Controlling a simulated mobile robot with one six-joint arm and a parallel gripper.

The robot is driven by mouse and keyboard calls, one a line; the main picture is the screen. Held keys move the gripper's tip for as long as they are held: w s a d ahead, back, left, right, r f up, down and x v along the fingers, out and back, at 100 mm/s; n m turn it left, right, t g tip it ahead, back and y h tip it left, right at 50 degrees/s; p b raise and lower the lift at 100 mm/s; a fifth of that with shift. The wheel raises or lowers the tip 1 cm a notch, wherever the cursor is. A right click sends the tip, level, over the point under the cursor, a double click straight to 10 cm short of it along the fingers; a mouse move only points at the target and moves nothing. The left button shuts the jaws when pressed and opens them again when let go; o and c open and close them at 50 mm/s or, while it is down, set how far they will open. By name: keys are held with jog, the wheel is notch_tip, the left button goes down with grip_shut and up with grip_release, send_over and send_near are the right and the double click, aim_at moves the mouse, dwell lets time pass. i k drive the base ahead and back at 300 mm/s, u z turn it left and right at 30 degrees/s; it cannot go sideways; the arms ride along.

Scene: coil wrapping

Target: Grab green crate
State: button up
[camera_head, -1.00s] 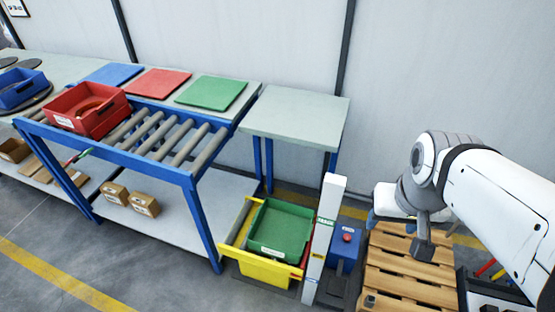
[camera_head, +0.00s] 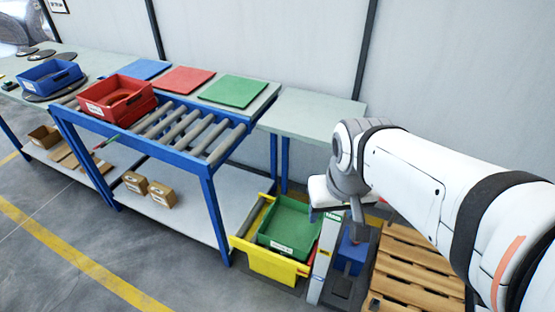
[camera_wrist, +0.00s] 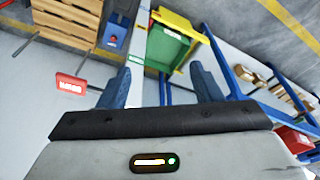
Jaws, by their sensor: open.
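The green crate (camera_head: 289,226) sits inside a yellow crate or holder (camera_head: 268,265) low by the floor, at the right end of the roller table. It also shows in the wrist view (camera_wrist: 165,46), beyond my fingers and between them. My gripper (camera_wrist: 160,82) is open and empty, its two blue-grey fingers spread apart. The gap between them and the crate cannot be judged exactly, but they are apart. In the head view my arm reaches in from the right, and the fingers are mostly hidden there.
A white post (camera_head: 325,258) stands just right of the crate, beside a blue box (camera_head: 351,251). A wooden pallet (camera_head: 412,268) lies further right. The roller table (camera_head: 175,165) holds a red crate (camera_head: 116,99). A grey-green side table (camera_head: 305,112) stands behind.

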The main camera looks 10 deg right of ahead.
aim_at(286, 228)
jog(key=u, duration=0.8)
jog(key=k, duration=1.15)
jog(key=u, duration=1.6)
jog(key=i, duration=0.25)
jog(key=z, duration=0.9)
jog(key=i, duration=1.45)
jog(key=z, duration=1.35)
jog(key=i, duration=0.85)
jog(key=z, duration=0.5)
jog(key=k, duration=0.9)
jog(key=z, duration=0.2)
jog(key=i, duration=0.55)
jog(key=u, duration=0.05)
